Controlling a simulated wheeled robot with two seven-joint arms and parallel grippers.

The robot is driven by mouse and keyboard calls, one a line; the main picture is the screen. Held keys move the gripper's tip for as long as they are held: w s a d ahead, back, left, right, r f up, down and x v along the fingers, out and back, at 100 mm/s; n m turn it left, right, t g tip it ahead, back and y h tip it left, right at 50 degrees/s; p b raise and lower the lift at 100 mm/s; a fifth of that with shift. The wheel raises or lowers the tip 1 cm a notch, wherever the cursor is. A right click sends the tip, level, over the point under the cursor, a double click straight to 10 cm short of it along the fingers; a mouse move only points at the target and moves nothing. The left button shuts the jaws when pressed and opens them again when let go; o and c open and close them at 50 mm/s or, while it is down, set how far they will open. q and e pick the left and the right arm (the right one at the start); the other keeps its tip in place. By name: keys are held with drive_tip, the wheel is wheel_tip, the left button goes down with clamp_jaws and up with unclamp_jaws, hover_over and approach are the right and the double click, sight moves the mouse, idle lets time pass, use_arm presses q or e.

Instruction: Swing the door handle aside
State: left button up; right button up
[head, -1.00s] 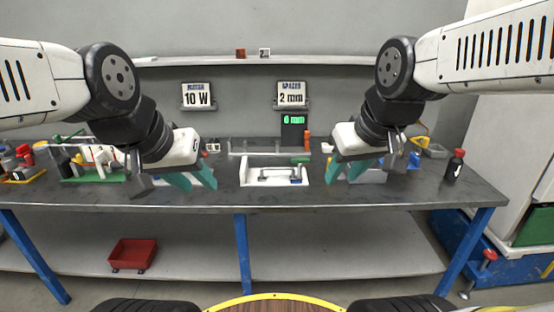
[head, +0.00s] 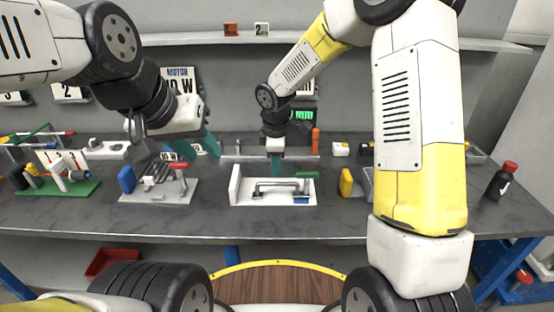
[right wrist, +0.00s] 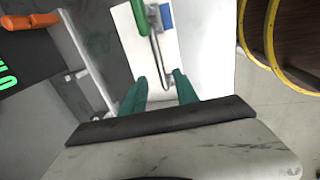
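A white fixture (head: 238,190) stands at the middle of the table. On it is a grey metal door handle (head: 275,185), a long bar lying left to right in the head view. A green grip (head: 306,175) and a small blue block (head: 301,200) are at its right end. My right gripper (head: 276,174) points down, just behind or above the bar; contact cannot be told. In the right wrist view its teal fingers (right wrist: 160,78) are apart, with the handle (right wrist: 156,45) ahead between them. My left gripper (head: 196,147) is open and empty, up to the left.
A clamp fixture with a red grip (head: 180,165) stands left of the white fixture. A black bottle with a red cap (head: 502,180) stands far right. The table's front strip is clear.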

sight(276, 183)
drive_tip(key=f, duration=0.2)
drive_tip(key=w+f, duration=0.1)
drive_tip(key=f, duration=0.4)
drive_tip(key=shift+w+f, duration=0.3)
drive_tip(key=shift+f, duration=0.1)
clamp_jaws()
idle(1.1)
